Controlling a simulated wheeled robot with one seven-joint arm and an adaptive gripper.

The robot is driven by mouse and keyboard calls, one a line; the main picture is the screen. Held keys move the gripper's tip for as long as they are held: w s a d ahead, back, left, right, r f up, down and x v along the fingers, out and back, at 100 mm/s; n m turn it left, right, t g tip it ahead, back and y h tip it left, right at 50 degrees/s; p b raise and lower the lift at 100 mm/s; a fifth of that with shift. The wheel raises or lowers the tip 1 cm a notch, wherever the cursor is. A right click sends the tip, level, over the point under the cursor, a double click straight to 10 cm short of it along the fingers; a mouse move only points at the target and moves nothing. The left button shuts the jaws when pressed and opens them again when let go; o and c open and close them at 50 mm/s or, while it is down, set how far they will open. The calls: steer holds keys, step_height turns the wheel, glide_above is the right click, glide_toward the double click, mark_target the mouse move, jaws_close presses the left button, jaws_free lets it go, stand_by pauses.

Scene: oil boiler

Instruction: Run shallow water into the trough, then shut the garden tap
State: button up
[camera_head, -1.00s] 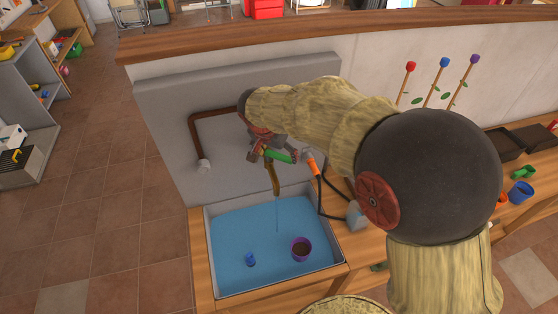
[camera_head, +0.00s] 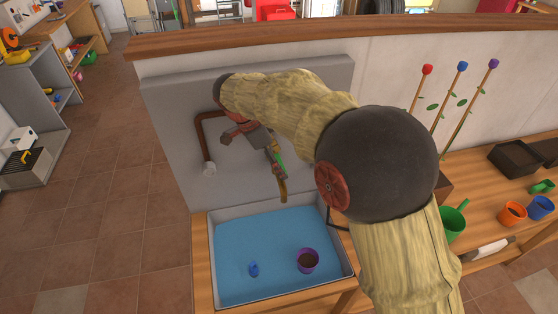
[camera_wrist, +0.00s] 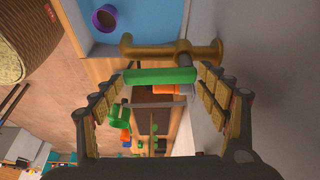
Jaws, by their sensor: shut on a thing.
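The brass garden tap (camera_head: 283,191) sticks out from the grey wall panel above the trough (camera_head: 345,255). Its green handle (camera_head: 278,162) is steeply tilted in the head view. My gripper (camera_wrist: 160,77) is shut on the green handle (camera_wrist: 160,76), which lies across between its two fingers in the wrist view. The brass tap body (camera_wrist: 172,50) shows just beyond it. Blue water covers the trough's floor, with a purple pot (camera_head: 308,260) and a small blue item (camera_head: 254,269) in it. No stream shows below the spout. My arm hides part of the tap's surroundings.
A brown pipe (camera_head: 203,140) runs on the panel left of my gripper. A wooden bench at right bears a green can (camera_head: 453,221), an orange pot (camera_head: 512,213) and a blue pot (camera_head: 540,207). Tiled floor at left is open.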

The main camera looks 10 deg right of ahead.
steer(key=shift+a+m, duration=0.15)
steer(key=shift+m, duration=0.25)
steer(key=o, duration=1.7)
steer(key=v, duration=1.2)
steer(key=shift+w, duration=0.2)
